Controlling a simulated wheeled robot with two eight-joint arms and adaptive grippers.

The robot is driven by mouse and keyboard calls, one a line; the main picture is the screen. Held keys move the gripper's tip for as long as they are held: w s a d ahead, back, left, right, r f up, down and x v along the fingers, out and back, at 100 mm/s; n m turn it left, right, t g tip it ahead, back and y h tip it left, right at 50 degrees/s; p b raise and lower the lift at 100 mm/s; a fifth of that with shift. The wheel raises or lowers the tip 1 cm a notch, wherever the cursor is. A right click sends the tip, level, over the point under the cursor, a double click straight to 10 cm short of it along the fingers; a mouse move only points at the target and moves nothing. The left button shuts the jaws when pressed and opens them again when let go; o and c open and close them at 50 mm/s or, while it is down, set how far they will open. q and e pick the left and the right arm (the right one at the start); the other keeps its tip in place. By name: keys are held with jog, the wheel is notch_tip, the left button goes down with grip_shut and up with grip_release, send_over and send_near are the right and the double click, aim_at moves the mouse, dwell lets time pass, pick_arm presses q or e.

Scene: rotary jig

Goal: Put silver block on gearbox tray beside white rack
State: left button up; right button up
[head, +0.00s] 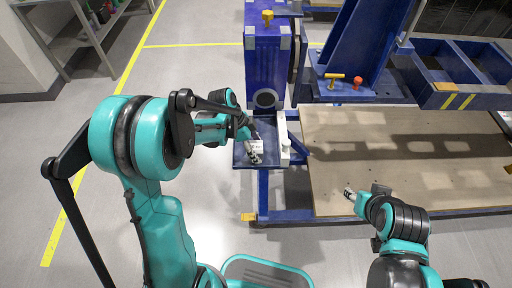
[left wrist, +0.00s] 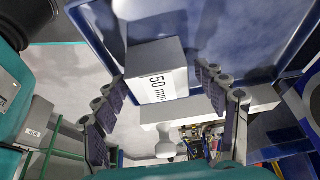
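The silver block (left wrist: 155,72), with a "50 mm" label, appears to rest on the blue gearbox tray (left wrist: 255,38) in the left wrist view. In the head view the tray (head: 240,159) lies below the blue column, and my left gripper (head: 254,153) hangs over it and partly hides the block. My left gripper's fingers stand open on both sides of the block, with a gap at each side. The white rack (head: 283,137) stands along the tray's right side. My right gripper (head: 349,193) is apart from these, over the board; its opening is too small to judge.
A blue machine column (head: 265,65) rises behind the tray. A yellow handle (head: 335,77) and a red knob (head: 357,84) sit on the blue frame to the right. A wooden board (head: 440,185) lies low at right. A shelf (head: 85,30) stands far left.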

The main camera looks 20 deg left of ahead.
pick_arm(q)
jog(key=shift+r, duration=0.1)
jog(key=shift+r, duration=0.25)
jog(key=p+v, duration=0.5)
jog(key=v, duration=0.6)
jog(key=s+r+n+t+y, duration=0.2)
jog(key=s+r+n+t, duration=0.1)
jog(key=s+n, duration=0.4)
jog(key=s+r+n+t+y, duration=0.2)
jog(key=s+r+n+t, duration=0.1)
jog(key=s+n, duration=0.4)
jog(key=shift+s+d+r+n, duration=0.2)
jog(key=shift+s+d+n, duration=0.2)
jog(key=shift+s, duration=0.25)
